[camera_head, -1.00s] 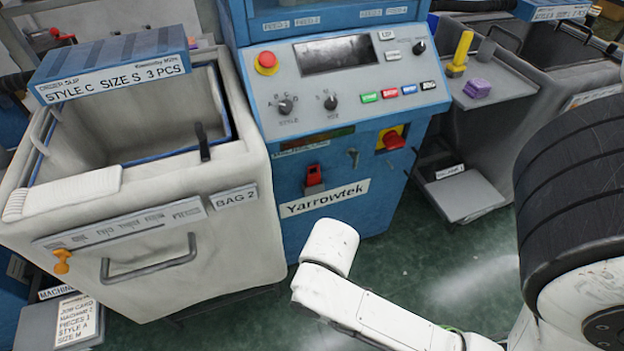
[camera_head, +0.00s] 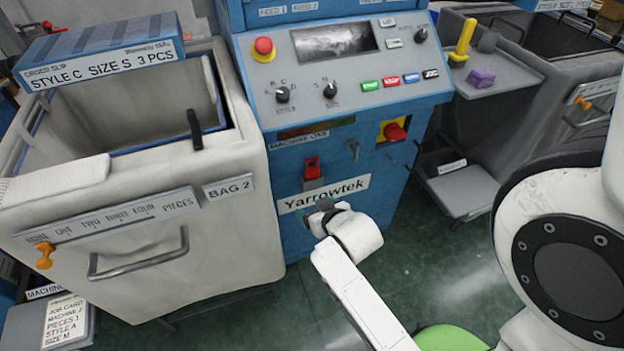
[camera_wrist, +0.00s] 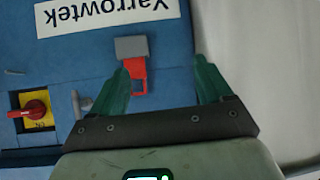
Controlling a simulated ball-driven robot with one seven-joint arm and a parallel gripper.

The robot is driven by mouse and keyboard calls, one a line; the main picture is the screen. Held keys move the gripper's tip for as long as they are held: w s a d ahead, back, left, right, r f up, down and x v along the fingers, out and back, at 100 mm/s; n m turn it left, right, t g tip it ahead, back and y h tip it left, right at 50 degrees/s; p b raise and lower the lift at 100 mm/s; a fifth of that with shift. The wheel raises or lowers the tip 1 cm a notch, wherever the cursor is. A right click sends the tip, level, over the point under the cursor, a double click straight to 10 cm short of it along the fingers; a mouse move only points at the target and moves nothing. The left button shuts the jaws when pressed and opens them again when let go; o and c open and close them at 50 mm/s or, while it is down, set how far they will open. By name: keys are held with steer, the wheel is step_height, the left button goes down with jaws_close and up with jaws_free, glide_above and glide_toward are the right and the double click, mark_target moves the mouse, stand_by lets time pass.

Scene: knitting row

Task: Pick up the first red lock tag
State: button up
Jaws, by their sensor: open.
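My gripper (camera_wrist: 162,66) is open, with two green fingers pointing toward the machine front. The tag appears between the fingers, close beside the left one; I cannot tell whether they touch. In the head view my gripper (camera_head: 322,212) is small, mostly hidden behind my white wrist, just below the tag.
A red rotary switch on a yellow plate (camera_head: 394,131) and a grey lever (camera_head: 353,149) sit to the right of the tag. The large pale bag 2 bin (camera_head: 130,230) stands close on the left. A low grey step (camera_head: 466,190) is at right. Green floor lies open between.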

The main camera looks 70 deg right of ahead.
mark_target(313, 173)
steer(key=w+d+f+h, duration=0.1)
steer(key=d, duration=0.3)
steer(key=w+d+f+m+h+b, duration=0.1)
steer(key=w+d, duration=0.1)
steer(key=d, duration=0.2)
steer(key=w+d+f+t+h, duration=0.1)
steer(key=w+d, duration=0.1)
steer(key=d, duration=0.2)
steer(key=shift+d+m+b, duration=0.3)
steer(key=shift+d+b, duration=0.1)
steer(key=c, duration=1.1)
steer(key=shift+r, duration=0.15)
